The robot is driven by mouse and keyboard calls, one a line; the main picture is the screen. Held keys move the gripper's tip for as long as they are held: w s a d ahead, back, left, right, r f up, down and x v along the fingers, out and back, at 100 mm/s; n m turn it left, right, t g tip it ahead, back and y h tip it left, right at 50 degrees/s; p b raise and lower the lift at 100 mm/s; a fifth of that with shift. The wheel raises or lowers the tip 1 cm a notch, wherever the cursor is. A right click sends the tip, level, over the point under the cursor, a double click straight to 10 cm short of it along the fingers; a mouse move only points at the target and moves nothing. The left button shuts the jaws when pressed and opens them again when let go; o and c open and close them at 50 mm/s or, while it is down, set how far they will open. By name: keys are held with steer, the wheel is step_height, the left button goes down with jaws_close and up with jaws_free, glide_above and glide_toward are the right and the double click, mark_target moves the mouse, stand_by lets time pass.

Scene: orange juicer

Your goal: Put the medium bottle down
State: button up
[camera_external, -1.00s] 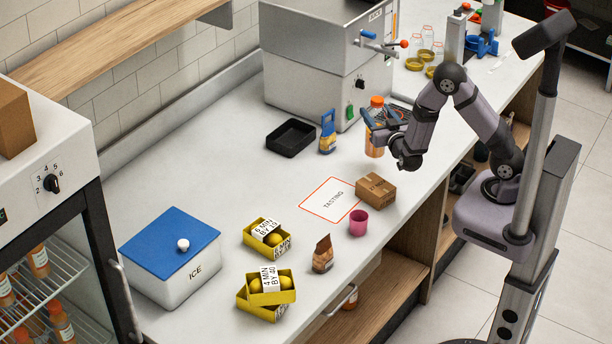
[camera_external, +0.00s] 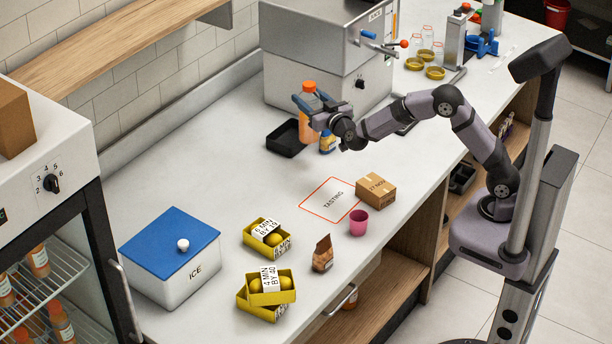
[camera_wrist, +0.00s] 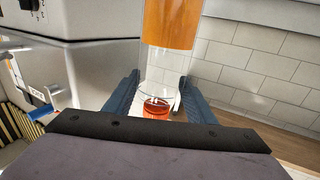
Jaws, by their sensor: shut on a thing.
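The medium bottle (camera_external: 307,122) has an orange cap and orange contents. My gripper (camera_external: 309,103) is shut on it and holds it upright, near the black tray (camera_external: 279,144) on the counter. In the outside view I cannot tell how far its base is above the counter. In the wrist view the bottle (camera_wrist: 168,25) stands between my two blue-grey fingers (camera_wrist: 155,95).
A metal machine (camera_external: 328,85) stands behind the bottle. A blue-and-yellow bottle (camera_external: 327,143) stands right of the tray. The tasting sheet (camera_external: 325,203), a cardboard box (camera_external: 375,190) and a pink cup (camera_external: 358,224) are nearer the front.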

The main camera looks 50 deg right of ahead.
steer(key=shift+f+p, duration=0.5)
steer(key=shift+f, duration=4.4)
steer(key=shift+f, duration=0.15)
steer(key=o, duration=1.7)
steer(key=shift+f, duration=0.1)
steer(key=shift+o, duration=0.2)
steer(key=shift+s+r, duration=0.15)
steer(key=shift+r, duration=0.05)
steer(key=b+v, duration=0.2)
steer(key=v, duration=1)
steer(key=shift+w, duration=0.2)
